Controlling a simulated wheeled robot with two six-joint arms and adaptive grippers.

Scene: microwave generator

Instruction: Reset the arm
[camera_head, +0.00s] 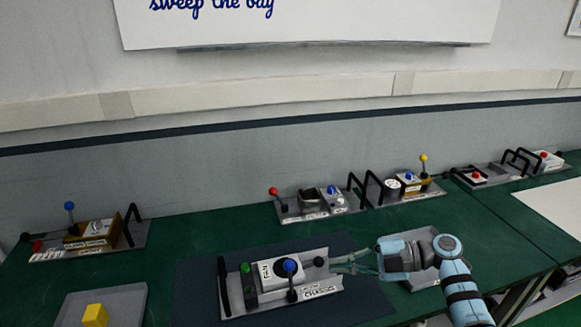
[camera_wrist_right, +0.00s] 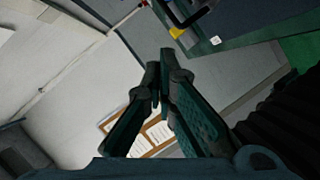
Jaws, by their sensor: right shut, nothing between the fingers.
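My right arm comes in from the lower right in the head view, and its gripper (camera_head: 352,262) points left. The gripper is just right of the grey panel (camera_head: 240,304) with a blue-knobbed lever, close to the panel's right end; I cannot tell whether they touch. In the right wrist view the fingers (camera_wrist_right: 160,75) come together at their tips, with nothing between them. My left gripper is not in the head view.
A yellow cube (camera_head: 95,315) sits on a grey tray (camera_head: 132,300) at the lower left. Other lever panels stand along the back, including one with a red knob (camera_head: 273,191) and one with a yellow knob (camera_head: 423,158).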

